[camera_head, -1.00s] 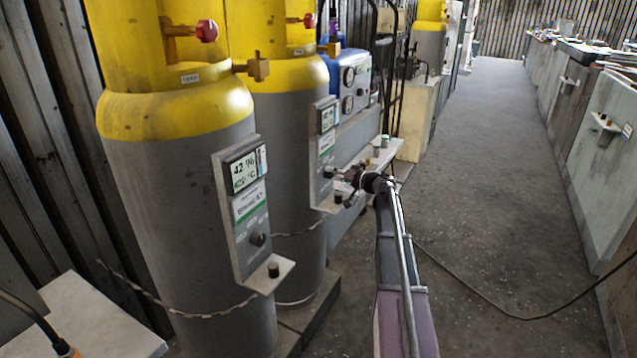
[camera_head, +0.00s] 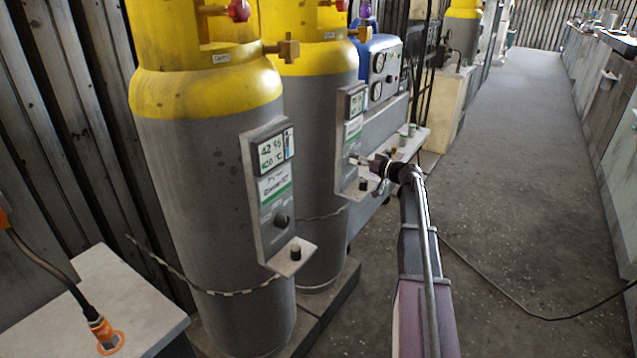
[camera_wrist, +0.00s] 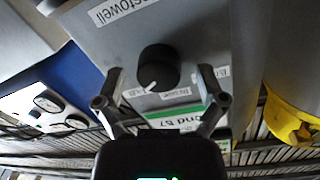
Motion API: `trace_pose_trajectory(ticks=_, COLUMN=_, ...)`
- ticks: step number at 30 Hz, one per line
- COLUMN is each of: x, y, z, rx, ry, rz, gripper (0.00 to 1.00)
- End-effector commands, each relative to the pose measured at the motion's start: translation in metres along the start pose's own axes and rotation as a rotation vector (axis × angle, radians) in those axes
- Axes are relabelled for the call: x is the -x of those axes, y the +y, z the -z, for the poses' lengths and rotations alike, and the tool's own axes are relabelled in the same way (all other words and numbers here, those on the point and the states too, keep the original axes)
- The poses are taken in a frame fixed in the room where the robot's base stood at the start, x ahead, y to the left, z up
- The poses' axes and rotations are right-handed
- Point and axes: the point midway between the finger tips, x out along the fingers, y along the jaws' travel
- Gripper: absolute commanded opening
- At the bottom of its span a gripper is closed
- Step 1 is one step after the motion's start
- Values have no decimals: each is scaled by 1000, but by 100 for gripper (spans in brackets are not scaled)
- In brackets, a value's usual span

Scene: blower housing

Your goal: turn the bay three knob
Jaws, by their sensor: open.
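A black round knob (camera_wrist: 159,68) with a white pointer line sits on a grey panel (camera_wrist: 200,40) in the wrist view. The pointer aims down and slightly left. My gripper (camera_wrist: 160,80) is open, with one finger on each side of the knob and gaps between. In the head view my gripper (camera_head: 368,165) is at the lower part of the second cylinder's panel (camera_head: 345,150), whose knob I cannot clearly make out. Small labels surround the knob; a bay number is not readable.
A nearer panel (camera_head: 258,200) on the front cylinder (camera_head: 195,180) has its own knob (camera_head: 282,220) and a shelf with a black peg (camera_head: 296,252). A blue unit with gauges (camera_head: 380,65) stands behind. A cable (camera_head: 500,295) crosses the floor; the aisle right is open.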

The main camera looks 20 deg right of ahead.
Motion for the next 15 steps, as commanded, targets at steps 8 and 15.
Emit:
trace_pose_trajectory(ticks=8, x=0, y=0, z=-1, rx=181, ry=12, rz=-2, gripper=90)
trace_pose_trajectory(ticks=15, x=0, y=0, z=-1, rx=338, ry=21, rz=-4, gripper=90)
